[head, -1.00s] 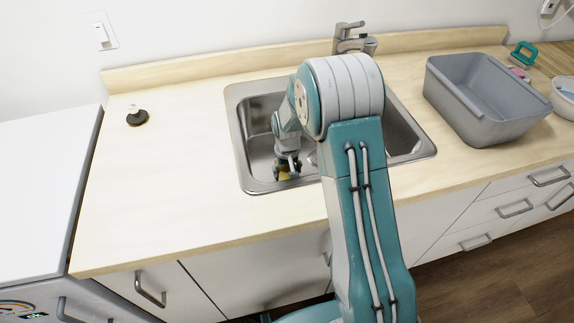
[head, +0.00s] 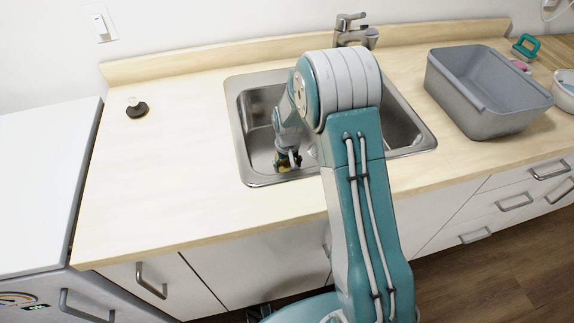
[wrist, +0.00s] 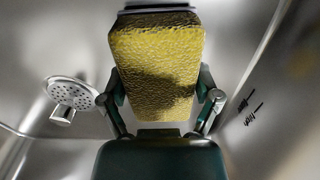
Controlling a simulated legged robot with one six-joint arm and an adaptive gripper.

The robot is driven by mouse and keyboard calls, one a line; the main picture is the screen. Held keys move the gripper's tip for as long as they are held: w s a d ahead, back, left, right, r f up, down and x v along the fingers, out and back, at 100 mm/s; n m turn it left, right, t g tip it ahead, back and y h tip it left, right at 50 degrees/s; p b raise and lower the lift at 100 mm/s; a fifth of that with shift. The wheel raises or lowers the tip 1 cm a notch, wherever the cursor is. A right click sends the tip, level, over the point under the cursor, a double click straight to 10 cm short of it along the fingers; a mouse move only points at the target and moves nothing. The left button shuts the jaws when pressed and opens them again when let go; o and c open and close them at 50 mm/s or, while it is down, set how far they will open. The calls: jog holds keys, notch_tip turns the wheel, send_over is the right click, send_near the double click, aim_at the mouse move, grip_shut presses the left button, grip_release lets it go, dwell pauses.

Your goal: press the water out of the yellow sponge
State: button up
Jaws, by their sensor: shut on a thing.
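The yellow sponge (wrist: 158,62) fills the upper middle of the wrist view, upright and textured, with a dark shadow across its lower part. My gripper (wrist: 160,105) is shut on it, one finger at each side. In the head view my gripper (head: 288,160) is low inside the metal sink (head: 255,135), near its front left part. Only a small bit of the sponge shows there, mostly hidden by the gripper. Whether the sponge touches the sink floor cannot be told.
A tap (head: 352,32) stands behind the sink. A round perforated drain piece (wrist: 72,92) shows left of the sponge in the wrist view. A grey tub (head: 485,92) stands at right, and a small black-based item (head: 137,108) at left. The left counter is mostly clear.

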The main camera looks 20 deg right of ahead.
jog(key=shift+s+f, duration=0.25)
jog(key=shift+f, duration=0.3)
jog(key=shift+s+f, duration=0.25)
jog(key=shift+f, duration=0.3)
dwell(1.9)
jog(key=shift+w+r, duration=0.15)
jog(key=shift+r, duration=2.55)
jog(key=shift+w+r, duration=0.15)
jog(key=shift+r, duration=0.65)
jog(key=shift+s+r, duration=0.25)
jog(key=shift+r, duration=0.8)
jog(key=shift+w+r, duration=0.2)
jog(key=shift+r, duration=1.7)
notch_tip(320, 180, up, 7)
jog(key=shift+f, duration=0.2)
